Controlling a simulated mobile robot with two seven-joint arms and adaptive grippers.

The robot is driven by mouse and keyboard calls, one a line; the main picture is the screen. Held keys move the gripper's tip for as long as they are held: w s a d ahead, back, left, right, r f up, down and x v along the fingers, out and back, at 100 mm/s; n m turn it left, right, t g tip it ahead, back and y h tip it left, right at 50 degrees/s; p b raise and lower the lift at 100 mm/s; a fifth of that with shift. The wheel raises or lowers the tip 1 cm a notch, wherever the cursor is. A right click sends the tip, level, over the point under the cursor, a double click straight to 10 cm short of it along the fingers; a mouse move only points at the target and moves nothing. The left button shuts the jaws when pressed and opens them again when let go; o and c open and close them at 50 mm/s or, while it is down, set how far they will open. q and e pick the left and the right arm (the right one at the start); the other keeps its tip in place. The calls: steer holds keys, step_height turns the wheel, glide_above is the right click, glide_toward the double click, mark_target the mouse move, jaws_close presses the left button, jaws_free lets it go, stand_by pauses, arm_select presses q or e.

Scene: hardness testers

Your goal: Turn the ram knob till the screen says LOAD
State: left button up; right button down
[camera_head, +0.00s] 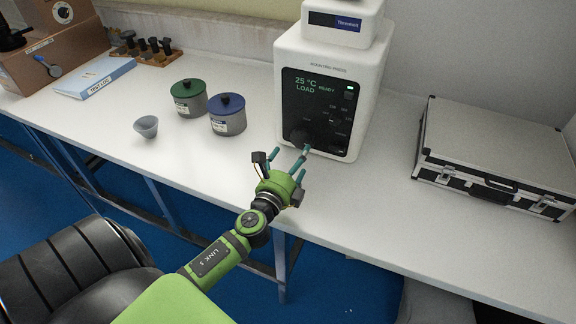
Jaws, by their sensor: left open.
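The white tester (328,60) stands at the back of the bench with its dark front panel facing me. Its screen (306,85) shows green text reading "25 °C", "READY" and "LOAD". A large dark knob (299,136) sits low on the panel's left, with smaller controls to its right; I cannot read which is labelled ram. My left gripper (289,154) is open and empty, with its teal fingers just in front of the lower panel. One fingertip is close to the knob; I cannot tell whether it touches. My right gripper is out of view.
A green-lidded pot (188,98) and a blue-lidded pot (227,114) stand left of the tester, near a small grey cup (146,127). A silver case (497,155) lies at right. A blue-and-white log book (95,77) lies further left. The bench front is mostly clear.

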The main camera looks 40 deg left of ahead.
arm_select(q)
steer(key=shift+v, duration=2.35)
steer(key=shift+d+f, duration=0.1)
steer(key=shift+d, duration=0.05)
